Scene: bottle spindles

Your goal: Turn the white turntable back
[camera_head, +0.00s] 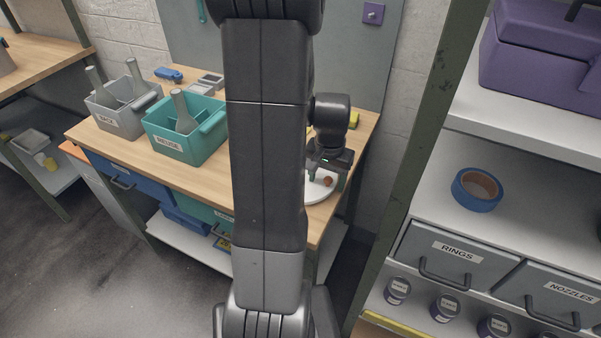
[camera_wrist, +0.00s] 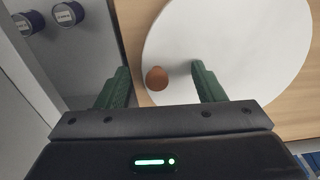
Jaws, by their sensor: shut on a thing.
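The white turntable (camera_wrist: 240,50) is a round disc on the wooden bench. It fills much of the wrist view and shows in part in the head view (camera_head: 318,193), behind my arm. A small round brown knob (camera_wrist: 156,78) stands near its rim and also shows in the head view (camera_head: 327,182). My gripper (camera_wrist: 162,72) is over the rim with its green fingers on either side of the knob, shut on it. In the head view my gripper (camera_head: 327,176) is at the bench's right end. The exact finger contact is hard to see.
A shelf unit (camera_head: 430,200) with a blue tape roll (camera_head: 477,190) and grey drawers (camera_head: 448,255) stands close on the right. My arm hides the bench's middle.

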